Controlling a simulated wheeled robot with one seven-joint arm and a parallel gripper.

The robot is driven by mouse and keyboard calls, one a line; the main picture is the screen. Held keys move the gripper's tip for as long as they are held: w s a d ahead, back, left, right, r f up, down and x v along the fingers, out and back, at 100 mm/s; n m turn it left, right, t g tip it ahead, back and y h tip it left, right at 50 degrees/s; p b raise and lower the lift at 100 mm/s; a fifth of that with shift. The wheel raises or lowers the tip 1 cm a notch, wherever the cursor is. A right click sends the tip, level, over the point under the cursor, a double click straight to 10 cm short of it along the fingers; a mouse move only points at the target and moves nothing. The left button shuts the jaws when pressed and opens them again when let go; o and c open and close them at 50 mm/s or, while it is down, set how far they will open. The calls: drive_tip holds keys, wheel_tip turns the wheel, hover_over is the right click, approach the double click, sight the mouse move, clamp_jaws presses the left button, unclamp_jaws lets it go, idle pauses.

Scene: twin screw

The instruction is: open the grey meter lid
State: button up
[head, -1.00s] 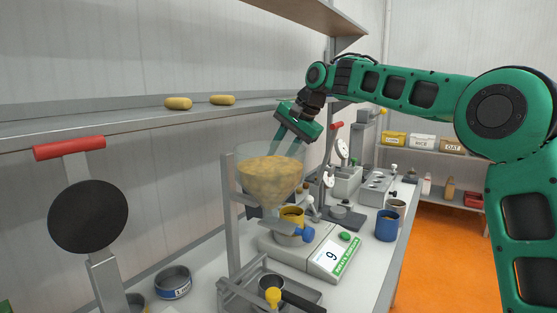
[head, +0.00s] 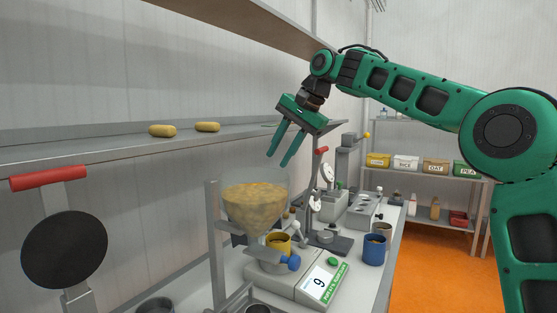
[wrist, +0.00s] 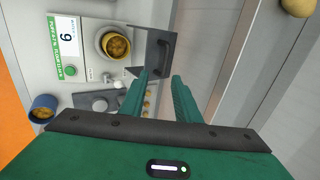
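My gripper (head: 276,160) is open and empty, its two fingers apart and pointing down above the bench, over and slightly behind the grain-filled hopper (head: 254,205). The wrist view shows its fingers (wrist: 160,76) near a dark grey plate with a black handle (wrist: 156,50). This plate lies on the wall side of the yellow cup (wrist: 115,43); it may be the meter lid, but I cannot tell for sure. The fingers overlap its edge in that view, and no contact is clear. In the head view the hopper mostly hides that spot.
A scale (head: 318,288) reading 9 bears the yellow cup under the hopper. A blue cup (head: 374,250), dial gauges (head: 327,173) and a grey block with holes (head: 366,210) stand farther along the bench. A wall shelf (head: 100,150) runs behind, with another shelf overhead (head: 260,25).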

drive_tip(key=shift+c, duration=0.5)
drive_tip(key=c, duration=0.5)
drive_tip(key=shift+n, duration=0.3)
clamp_jaws()
drive_tip(key=w+a+f+n, duration=0.1)
drive_tip(key=a+f+n, duration=0.1)
drive_tip(key=n, duration=0.3)
drive_tip(key=w+a+f+n+t+y, duration=0.1)
drive_tip(key=w+a+f+n, duration=0.1)
drive_tip(key=f+n, duration=0.2)
drive_tip(key=w+a+f+n+y, duration=0.1)
drive_tip(key=w+a+f+n, duration=0.1)
drive_tip(key=n, duration=0.6)
drive_tip(key=shift+a+f+t, duration=0.3)
drive_tip(key=shift+a+f, duration=0.1)
drive_tip(key=shift+a, duration=0.1)
